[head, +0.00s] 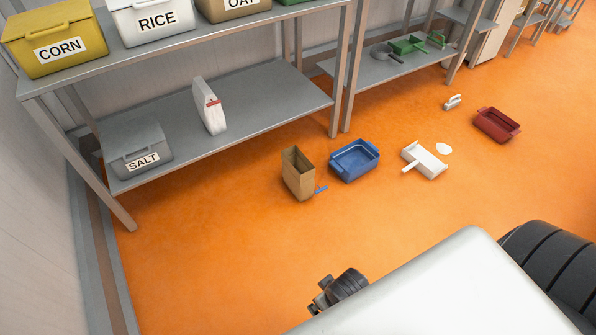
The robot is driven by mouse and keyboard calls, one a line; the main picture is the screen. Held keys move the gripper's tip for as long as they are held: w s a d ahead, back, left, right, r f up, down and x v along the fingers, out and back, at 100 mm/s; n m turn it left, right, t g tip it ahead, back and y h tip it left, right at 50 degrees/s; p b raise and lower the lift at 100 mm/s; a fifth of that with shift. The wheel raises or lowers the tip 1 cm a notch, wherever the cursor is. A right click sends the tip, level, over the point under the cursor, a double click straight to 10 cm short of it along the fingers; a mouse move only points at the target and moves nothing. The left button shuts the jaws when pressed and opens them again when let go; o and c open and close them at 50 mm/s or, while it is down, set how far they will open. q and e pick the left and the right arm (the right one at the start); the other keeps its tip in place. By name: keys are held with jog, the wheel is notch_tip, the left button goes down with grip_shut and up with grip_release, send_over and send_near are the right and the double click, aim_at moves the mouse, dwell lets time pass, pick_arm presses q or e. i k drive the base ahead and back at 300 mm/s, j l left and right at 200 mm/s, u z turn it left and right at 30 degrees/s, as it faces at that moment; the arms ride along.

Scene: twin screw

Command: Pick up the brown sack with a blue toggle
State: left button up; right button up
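The brown sack (297,174) stands upright and open-topped on the orange floor, in front of the grey shelf. The blue toggle (321,189) shows at the lower right of the sack, close to the floor. I cannot tell how it is joined to the sack. Dark parts of my own body show at the bottom middle and lower right, apart from the sack.
A blue tub (354,160) stands just right of the sack. A white dustpan (425,160), a white patch (444,148), a metal scoop (452,102) and a red tub (497,125) lie farther right. The grey shelf (255,105) rises behind. Floor before the sack is clear.

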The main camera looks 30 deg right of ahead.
aim_at(298, 173)
jog(key=i+l+z, duration=0.15)
jog(key=z, duration=0.3)
jog(key=i+l+z, duration=0.2)
jog(key=z, duration=0.25)
jog(key=i+z, duration=0.2)
jog(key=z, duration=0.25)
